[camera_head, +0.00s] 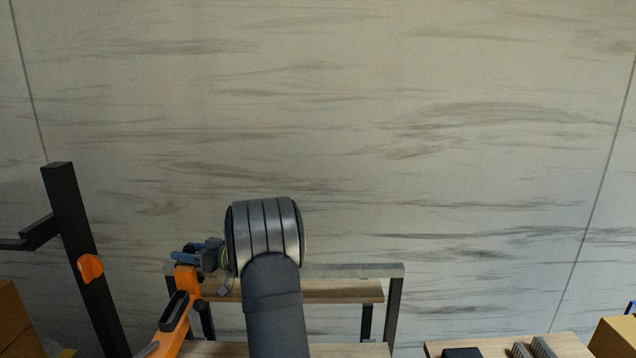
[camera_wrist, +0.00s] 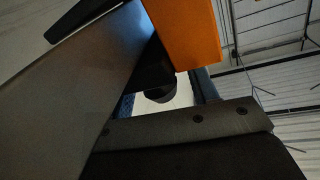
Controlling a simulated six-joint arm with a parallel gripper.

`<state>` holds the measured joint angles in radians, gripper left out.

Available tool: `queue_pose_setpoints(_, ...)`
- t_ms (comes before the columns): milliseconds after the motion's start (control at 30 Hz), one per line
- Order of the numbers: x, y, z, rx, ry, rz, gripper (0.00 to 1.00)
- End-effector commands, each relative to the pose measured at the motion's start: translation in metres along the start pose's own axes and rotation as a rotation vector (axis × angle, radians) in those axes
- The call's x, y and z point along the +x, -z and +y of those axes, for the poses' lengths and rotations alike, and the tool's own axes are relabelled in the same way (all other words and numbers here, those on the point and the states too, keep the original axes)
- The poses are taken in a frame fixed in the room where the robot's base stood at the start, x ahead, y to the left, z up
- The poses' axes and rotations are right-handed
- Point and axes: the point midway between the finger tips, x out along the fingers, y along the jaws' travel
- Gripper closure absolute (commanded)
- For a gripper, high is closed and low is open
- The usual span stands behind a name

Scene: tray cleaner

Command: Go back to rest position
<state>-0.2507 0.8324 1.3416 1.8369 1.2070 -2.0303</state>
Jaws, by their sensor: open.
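My arm rises from the bottom middle of the head view, and its grey ringed joint stands in front of the shelf frame. My gripper (camera_head: 172,322), with orange and black parts, hangs to the left of that joint and points down toward the lower left. It is open, and I see nothing held in it. Its tips are near the bottom edge of the head view and hard to make out. In the wrist view, an orange part (camera_wrist: 185,30) and large grey and black parts fill much of the picture at close range.
A metal frame (camera_head: 396,300) with a wooden shelf (camera_head: 340,291) stands behind my arm. A dark post (camera_head: 75,230) with an orange piece stands at left. Cardboard boxes (camera_head: 12,315) show at the lower left, and another box (camera_head: 612,338) at right. A wooden surface (camera_head: 490,346) holds small items. The upper area is clear before the wall.

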Motion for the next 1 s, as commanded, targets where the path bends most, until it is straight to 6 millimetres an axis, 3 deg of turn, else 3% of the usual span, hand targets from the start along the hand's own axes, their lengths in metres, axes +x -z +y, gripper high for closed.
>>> queue_pose_setpoints(567, -0.005, 0.000, 0.001, 0.000, -0.001, -0.001, 0.46)
queue_pose_setpoints(767, -0.034, 0.000, 0.001, 0.000, -0.003, 0.000, 0.46)
queue_pose_setpoints(1000, -0.082, 0.000, 0.001, 0.000, -0.004, 0.000, 0.46)
